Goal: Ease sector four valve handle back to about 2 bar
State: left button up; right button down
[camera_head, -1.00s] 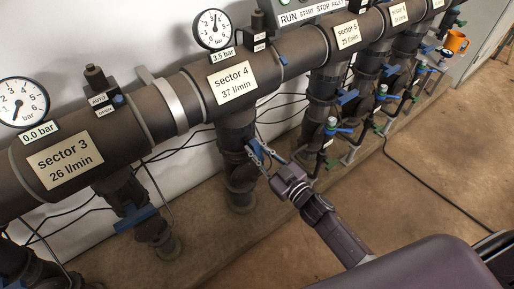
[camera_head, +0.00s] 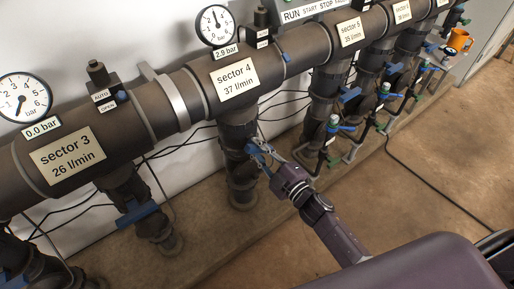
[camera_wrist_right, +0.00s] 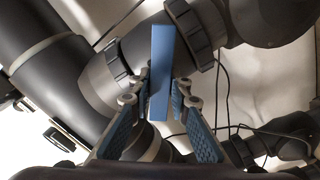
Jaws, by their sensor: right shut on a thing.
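The sector four label (camera_head: 234,80) is on a large dark pipe and reads 37 l/min. Its round gauge (camera_head: 217,25) stands above, and the display (camera_head: 228,52) under it reads 2.9 bar. Below the label is the sector four valve, with a blue handle (camera_head: 254,149) partly hidden by my fingers. My right gripper (camera_head: 262,155) is shut on this handle. In the right wrist view the flat blue handle (camera_wrist_right: 162,60) stands between the two fingers of the right gripper (camera_wrist_right: 158,100). My left gripper is not in view.
The sector three label (camera_head: 67,155) and its blue handle (camera_head: 138,214) are to the left; its display (camera_head: 43,127) reads 0.0 bar. More valves with blue handles (camera_head: 349,94) stand to the right. The floor in front is open, with a cable.

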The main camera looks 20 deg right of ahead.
dwell(0.5)
jog(key=c, duration=1.8)
grip_release()
jog(key=shift+c, duration=0.2)
jog(key=v, duration=1.2)
dwell(0.7)
